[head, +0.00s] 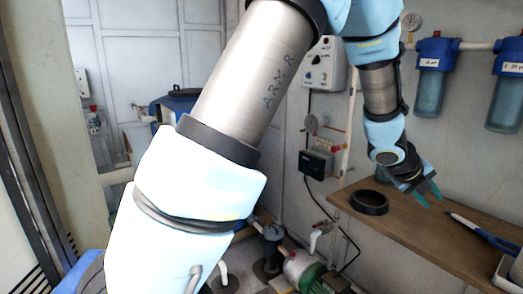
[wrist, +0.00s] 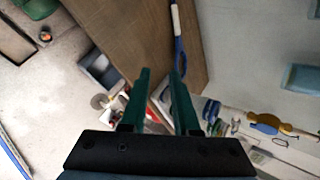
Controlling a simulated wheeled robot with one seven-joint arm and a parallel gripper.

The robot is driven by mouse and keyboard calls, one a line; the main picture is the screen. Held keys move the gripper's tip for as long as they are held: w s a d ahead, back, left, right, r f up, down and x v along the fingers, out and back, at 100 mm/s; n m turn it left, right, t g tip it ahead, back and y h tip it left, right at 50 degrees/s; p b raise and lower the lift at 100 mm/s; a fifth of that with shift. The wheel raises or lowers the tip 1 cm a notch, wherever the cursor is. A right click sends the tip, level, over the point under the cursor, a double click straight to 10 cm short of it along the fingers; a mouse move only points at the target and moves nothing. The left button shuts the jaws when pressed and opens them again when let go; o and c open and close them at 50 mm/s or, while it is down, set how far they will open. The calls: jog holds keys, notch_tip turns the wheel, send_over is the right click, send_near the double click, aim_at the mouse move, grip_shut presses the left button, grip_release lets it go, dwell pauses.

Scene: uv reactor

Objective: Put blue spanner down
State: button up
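The blue spanner (head: 486,233) lies on the wooden shelf, its blue part toward the right edge of the head view. In the wrist view the blue spanner (wrist: 177,38) lies along the wood, its looped end just beyond my fingertips. My gripper (head: 432,194) is above the shelf, left of the spanner in the head view. Its green fingers (wrist: 160,74) are apart, and I see nothing held between them. In the head view a gap shows between the fingers and the spanner.
A black ring (head: 369,202) sits on the wooden shelf (head: 400,228) to the left. A grey tray (head: 508,272) is at the shelf's right front. Blue filter housings (head: 430,75) hang on the wall above. A green pump (head: 303,270) stands below the shelf.

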jog(key=w+a+f+m+y, duration=0.1)
jog(key=w+a+m+y, duration=0.1)
jog(key=a+m, duration=0.85)
jog(key=w+a+m+y, duration=0.2)
jog(key=a+m, duration=0.5)
jog(key=a, duration=0.6)
jog(key=s+a+m+y, duration=0.2)
jog(key=a+m, duration=0.7)
jog(key=a, duration=0.3)
jog(key=s+a+f+m+y, duration=0.1)
jog(key=s+a+m+y, duration=0.2)
jog(key=a+m, duration=0.7)
jog(key=a, duration=0.3)
jog(key=shift+s+a+f+g, duration=0.15)
jog(key=shift+s+f+g, duration=0.05)
jog(key=shift+f+g, duration=0.1)
